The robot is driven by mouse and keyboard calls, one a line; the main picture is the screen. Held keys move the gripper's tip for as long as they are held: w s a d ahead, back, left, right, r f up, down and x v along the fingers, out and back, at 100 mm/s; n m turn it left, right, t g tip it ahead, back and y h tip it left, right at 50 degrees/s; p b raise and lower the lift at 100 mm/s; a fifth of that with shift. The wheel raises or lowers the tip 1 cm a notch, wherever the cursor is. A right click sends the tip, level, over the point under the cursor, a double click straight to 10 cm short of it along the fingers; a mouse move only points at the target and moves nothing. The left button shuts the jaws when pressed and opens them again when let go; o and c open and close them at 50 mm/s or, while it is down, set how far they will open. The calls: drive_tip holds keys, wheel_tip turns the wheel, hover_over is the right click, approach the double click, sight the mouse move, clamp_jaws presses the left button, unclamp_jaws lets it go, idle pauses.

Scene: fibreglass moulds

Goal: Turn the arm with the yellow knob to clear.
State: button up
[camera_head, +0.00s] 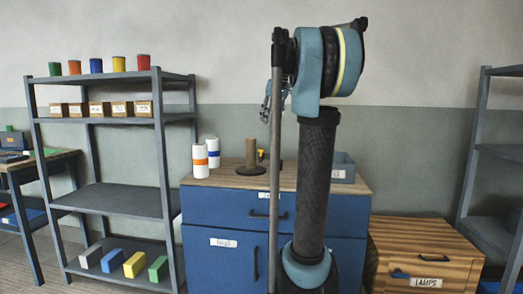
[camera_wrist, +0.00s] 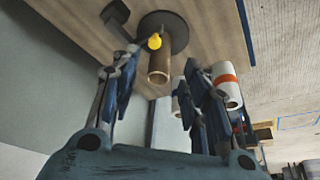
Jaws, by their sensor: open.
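The yellow knob (camera_wrist: 154,41) shows in the wrist view, in front of a brown cylinder (camera_wrist: 159,67) on a dark round base (camera_wrist: 178,32). A dark bar-like piece (camera_wrist: 116,13) is to the left of the base; I cannot tell whether it is the knob's arm. My gripper (camera_wrist: 160,59) is open, its fingers on either side of the cylinder in this view and apparently empty. In the head view my gripper (camera_head: 267,104) hangs above the cabinet top, higher than the brown cylinder (camera_head: 251,153). The yellow knob cannot be made out there.
White rolls with an orange band (camera_head: 200,161) and a blue band (camera_head: 213,152) stand left of the cylinder on the blue cabinet (camera_head: 228,209). A grey bin (camera_head: 342,168) is at its right. A shelf (camera_head: 118,200) stands left, a wooden LAMPS chest (camera_head: 425,248) right.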

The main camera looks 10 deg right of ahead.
drive_tip(key=x, duration=0.5)
drive_tip(key=w+x, duration=0.1)
drive_tip(key=x, duration=1)
drive_tip(key=shift+w, duration=0.55)
drive_tip(key=shift+c, duration=0.6)
clamp_jaws()
